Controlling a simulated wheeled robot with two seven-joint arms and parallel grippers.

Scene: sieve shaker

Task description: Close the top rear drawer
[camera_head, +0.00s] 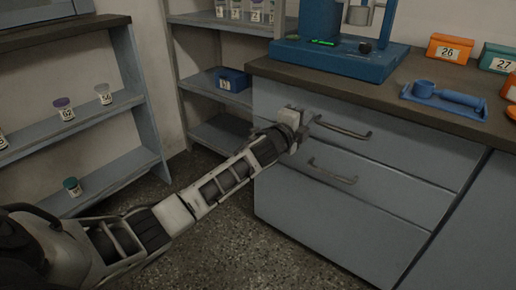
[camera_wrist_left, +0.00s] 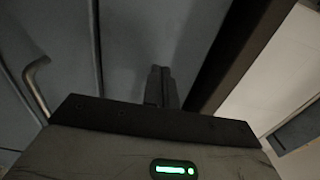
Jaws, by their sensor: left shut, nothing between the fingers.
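The top drawer (camera_head: 420,150) is the upper grey front of the cabinet under the dark worktop, with a bar handle (camera_head: 343,128). Its front looks flush or nearly so; I cannot tell any small gap. My left gripper (camera_head: 303,128) is shut and empty, at the drawer front just left of the handle. In the left wrist view the closed fingers (camera_wrist_left: 160,85) point at the grey drawer front (camera_wrist_left: 135,35), with a handle (camera_wrist_left: 35,88) to the left. Whether the fingertips touch the front is unclear. My right gripper is out of view.
A lower drawer with its own handle (camera_head: 333,172) sits below. The worktop (camera_head: 375,88) carries a blue machine (camera_head: 340,55), a blue tray (camera_head: 443,98) and numbered boxes (camera_head: 450,48). Shelves (camera_head: 90,115) with jars stand at left. The floor before the drawers is clear.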

